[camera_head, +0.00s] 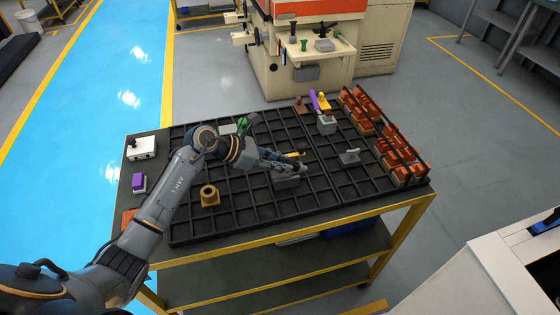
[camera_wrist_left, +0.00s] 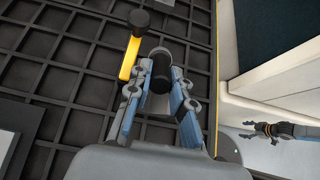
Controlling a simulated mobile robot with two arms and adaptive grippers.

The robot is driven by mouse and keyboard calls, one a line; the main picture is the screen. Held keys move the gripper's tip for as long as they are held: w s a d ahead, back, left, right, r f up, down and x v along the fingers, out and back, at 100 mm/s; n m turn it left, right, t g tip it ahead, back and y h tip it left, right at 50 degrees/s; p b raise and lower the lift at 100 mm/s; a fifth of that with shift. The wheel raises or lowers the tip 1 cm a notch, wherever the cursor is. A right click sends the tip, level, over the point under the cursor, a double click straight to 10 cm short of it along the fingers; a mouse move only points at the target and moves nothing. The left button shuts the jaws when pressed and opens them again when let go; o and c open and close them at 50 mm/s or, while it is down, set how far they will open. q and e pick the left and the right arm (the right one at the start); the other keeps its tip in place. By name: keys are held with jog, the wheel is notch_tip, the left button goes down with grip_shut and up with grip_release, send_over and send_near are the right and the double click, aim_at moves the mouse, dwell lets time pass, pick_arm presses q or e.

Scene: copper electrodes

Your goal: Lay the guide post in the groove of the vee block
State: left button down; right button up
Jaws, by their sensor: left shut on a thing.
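My left gripper (camera_head: 300,169) is over the middle of the black gridded tray. In the left wrist view its fingers (camera_wrist_left: 161,92) are closed on both sides of a dark cylinder with a grey end, which I take as the guide post (camera_wrist_left: 160,72). In the head view the post cannot be told apart from the gripper.
A yellow piece (camera_head: 294,154) with a black knob lies close beside the gripper. A grey bracket (camera_head: 349,157) and a grey block (camera_head: 326,126) stand farther right. Copper electrodes (camera_head: 390,150) fill the right rack. A brass bushing (camera_head: 209,196) stands at the left.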

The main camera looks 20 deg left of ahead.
pick_arm(q)
jog(key=shift+f, duration=0.2)
dwell(0.4)
jog(key=c, duration=1)
grip_release()
jog(key=shift+r, duration=0.1)
jog(key=o, duration=0.5)
jog(key=shift+o, duration=0.2)
jog(key=shift+r+p, duration=1.95)
jog(key=shift+r, duration=1.55)
